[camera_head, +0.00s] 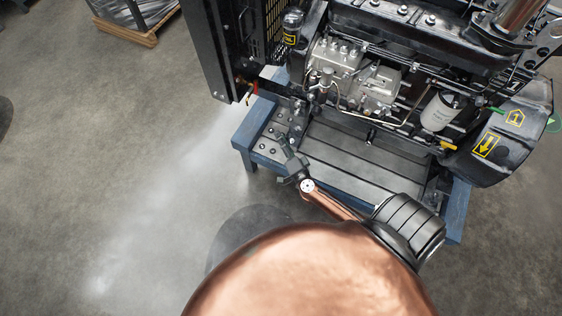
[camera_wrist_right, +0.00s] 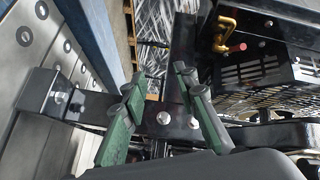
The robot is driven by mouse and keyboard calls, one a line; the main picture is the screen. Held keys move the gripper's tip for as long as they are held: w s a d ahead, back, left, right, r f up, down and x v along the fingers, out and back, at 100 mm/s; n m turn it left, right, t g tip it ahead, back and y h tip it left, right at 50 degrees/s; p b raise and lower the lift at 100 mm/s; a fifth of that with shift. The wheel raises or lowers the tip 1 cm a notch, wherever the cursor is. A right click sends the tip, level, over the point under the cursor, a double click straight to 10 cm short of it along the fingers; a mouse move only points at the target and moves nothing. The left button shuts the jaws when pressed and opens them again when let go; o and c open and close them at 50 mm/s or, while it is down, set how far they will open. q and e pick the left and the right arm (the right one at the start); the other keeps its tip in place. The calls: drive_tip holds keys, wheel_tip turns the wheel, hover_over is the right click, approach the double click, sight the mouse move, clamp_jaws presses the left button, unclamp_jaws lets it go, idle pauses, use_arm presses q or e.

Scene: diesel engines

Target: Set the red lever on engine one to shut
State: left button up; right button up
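Engine one (camera_head: 395,60) is a dark diesel engine with a yellow "1" on its housing, mounted on a blue-edged stand. The red lever (camera_head: 252,92) sits on a small brass valve (camera_head: 240,80) at the lower edge of the black radiator. In the right wrist view, the lever's red end (camera_wrist_right: 240,47) shows at the upper right beside the brass fitting (camera_wrist_right: 224,32). My right gripper (camera_head: 286,148) is over the stand's near side, apart from the lever. Its green fingers (camera_wrist_right: 164,88) are spread, with nothing held between them. My left gripper is not in view.
The black radiator (camera_head: 215,45) stands left of the engine. The blue stand (camera_head: 247,128) has a flat grey deck with bolts. A yellow handle (camera_head: 447,145) and a white filter (camera_head: 440,112) are at the right. A wrapped pallet (camera_head: 135,30) lies at the back left. The left floor is clear.

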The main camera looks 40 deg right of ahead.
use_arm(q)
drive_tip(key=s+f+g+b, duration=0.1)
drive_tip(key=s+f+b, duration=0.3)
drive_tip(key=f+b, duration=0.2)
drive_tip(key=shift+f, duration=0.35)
use_arm(e)
drive_tip(key=s+a+f+n+y, duration=0.3)
drive_tip(key=s+f+n, duration=0.3)
drive_tip(key=f, duration=0.5)
drive_tip(key=shift+s+a, duration=0.3)
drive_tip(key=shift+a, duration=0.3)
drive_tip(key=shift+r, duration=0.1)
drive_tip(key=m+g+h+p, duration=0.2)
drive_tip(key=m+h+p, duration=1)
drive_tip(key=m, duration=2.3)
approach(256, 90)
drive_tip(key=w+d+r+y+p, duration=0.1)
drive_tip(key=w+d+y+p, duration=0.1)
drive_tip(key=d+y+p, duration=0.1)
drive_tip(key=b+x, duration=0.1)
drive_tip(key=x, duration=0.5)
drive_tip(key=shift+w+r, duration=0.1)
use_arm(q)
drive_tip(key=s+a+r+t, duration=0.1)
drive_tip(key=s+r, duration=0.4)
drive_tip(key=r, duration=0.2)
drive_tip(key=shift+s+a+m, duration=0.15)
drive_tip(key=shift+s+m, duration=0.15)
